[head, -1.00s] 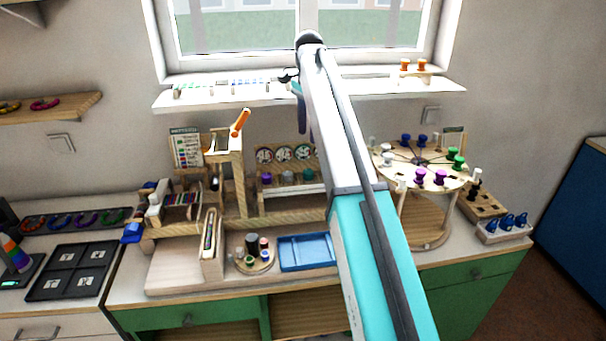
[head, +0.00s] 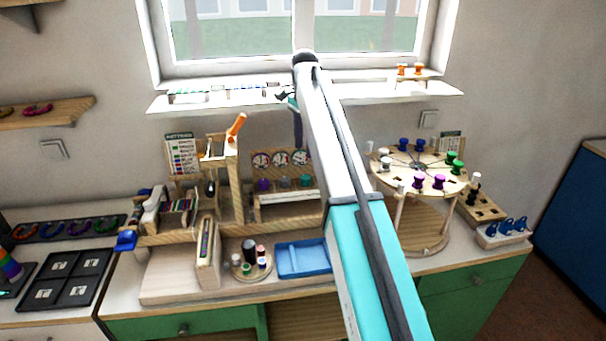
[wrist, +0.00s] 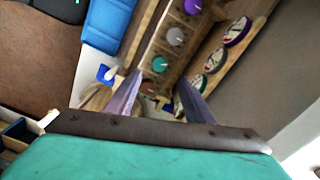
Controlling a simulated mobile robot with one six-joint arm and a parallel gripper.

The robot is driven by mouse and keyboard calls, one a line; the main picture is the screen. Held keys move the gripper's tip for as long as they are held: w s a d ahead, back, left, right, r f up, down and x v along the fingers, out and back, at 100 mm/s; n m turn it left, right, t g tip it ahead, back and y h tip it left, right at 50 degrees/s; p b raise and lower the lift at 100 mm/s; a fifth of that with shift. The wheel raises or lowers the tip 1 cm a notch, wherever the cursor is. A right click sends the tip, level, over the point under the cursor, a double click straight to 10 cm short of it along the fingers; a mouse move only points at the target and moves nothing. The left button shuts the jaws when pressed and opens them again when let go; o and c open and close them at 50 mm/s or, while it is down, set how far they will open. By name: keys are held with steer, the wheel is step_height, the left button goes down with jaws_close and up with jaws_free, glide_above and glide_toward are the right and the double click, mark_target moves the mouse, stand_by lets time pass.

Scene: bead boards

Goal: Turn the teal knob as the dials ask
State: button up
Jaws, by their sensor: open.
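The teal knob (head: 305,180) is the rightmost of three knobs on a wooden stand. A grey knob (head: 285,182) and a purple knob (head: 263,184) sit left of it. Three white-faced dials (head: 281,158) stand behind them; I cannot read their needles clearly. My gripper (head: 298,128) hangs above the stand, just in front of the window sill. In the wrist view my gripper (wrist: 157,88) is open and empty. The teal knob (wrist: 159,64) shows just beyond and between the fingertips, apart from them. The dials (wrist: 215,59) lie to its right.
A blue tray (head: 303,270) lies in front of the stand. A wooden post with an orange lever (head: 237,127) rises to its left. A round table with colored pegs (head: 418,188) stands to the right. The window sill (head: 380,97) juts out behind.

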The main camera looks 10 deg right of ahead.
mark_target(304, 177)
step_height(304, 177, down, 11)
steer(key=p, duration=0.2)
steer(key=shift+f+p, duration=0.15)
steer(key=shift+p, duration=0.15)
stand_by(0.3)
steer(key=c, duration=1.1)
